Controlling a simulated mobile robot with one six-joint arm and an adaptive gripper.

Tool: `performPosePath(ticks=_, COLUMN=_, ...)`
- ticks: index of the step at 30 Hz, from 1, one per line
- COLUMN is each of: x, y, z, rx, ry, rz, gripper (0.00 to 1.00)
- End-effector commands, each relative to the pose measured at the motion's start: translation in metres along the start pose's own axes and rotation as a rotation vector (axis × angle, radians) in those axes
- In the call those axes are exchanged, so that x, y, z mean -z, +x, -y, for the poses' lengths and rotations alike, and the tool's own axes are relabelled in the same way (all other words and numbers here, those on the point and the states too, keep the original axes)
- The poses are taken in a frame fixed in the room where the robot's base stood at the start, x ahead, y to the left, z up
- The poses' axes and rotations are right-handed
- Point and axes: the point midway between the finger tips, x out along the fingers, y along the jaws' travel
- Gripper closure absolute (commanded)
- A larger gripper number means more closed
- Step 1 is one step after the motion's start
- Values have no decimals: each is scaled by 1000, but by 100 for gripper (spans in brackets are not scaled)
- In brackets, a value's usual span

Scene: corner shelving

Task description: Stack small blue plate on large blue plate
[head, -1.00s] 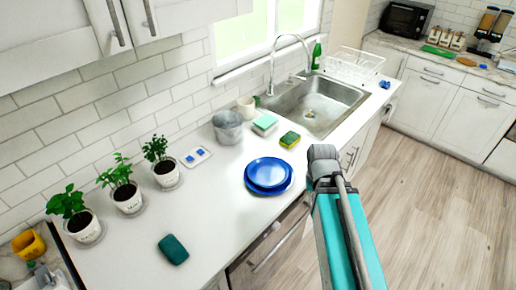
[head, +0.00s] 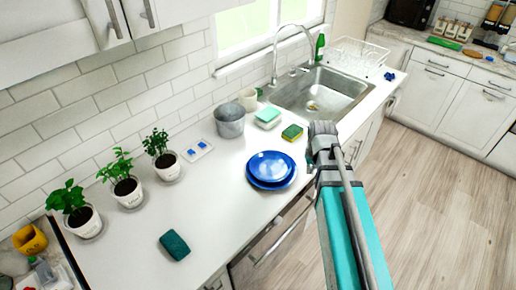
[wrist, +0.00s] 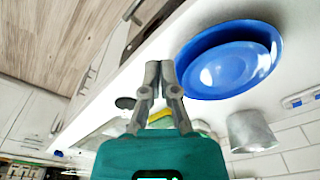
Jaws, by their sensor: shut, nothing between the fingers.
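The small blue plate (head: 270,164) lies on top of the large blue plate (head: 263,187) on the white counter. The large plate's rim shows around the small one, more on one side. Both show in the wrist view, the small plate (wrist: 232,72) over the large plate (wrist: 190,48). My gripper (wrist: 160,68) is shut and empty, apart from the plates and beside them in the wrist view. In the head view my arm stands to the right of the plates, and the fingertips cannot be made out.
A yellow-green sponge (head: 292,132), a light green sponge (head: 268,116) and a metal bucket (head: 229,121) stand behind the plates. The sink (head: 318,92) is farther back. Potted plants (head: 124,180) line the wall at left. The counter left of the plates is clear except for a dark green sponge (head: 174,245).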

Motion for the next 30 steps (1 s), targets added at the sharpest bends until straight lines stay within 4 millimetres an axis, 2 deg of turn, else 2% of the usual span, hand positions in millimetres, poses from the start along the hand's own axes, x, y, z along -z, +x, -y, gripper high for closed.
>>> performPosePath(ticks=1, x=33, y=2, z=13, rx=7, ry=-41, rz=-22, gripper=100)
performPosePath(ticks=6, x=113, y=6, z=66, rx=32, ry=-187, rz=-109, gripper=100)
performPosePath(ticks=9, x=153, y=8, z=100, rx=45, ry=-264, rz=-157, gripper=100)
performPosePath(ticks=12, x=183, y=9, z=130, rx=57, ry=-325, rz=-196, gripper=100)
performPosePath(ticks=15, x=201, y=9, z=149, rx=64, ry=-366, rz=-222, gripper=100)
performPosePath(ticks=18, x=209, y=9, z=160, rx=67, ry=-386, rz=-237, gripper=100)
performPosePath(ticks=30, x=209, y=9, z=162, rx=68, ry=-392, rz=-240, gripper=100)
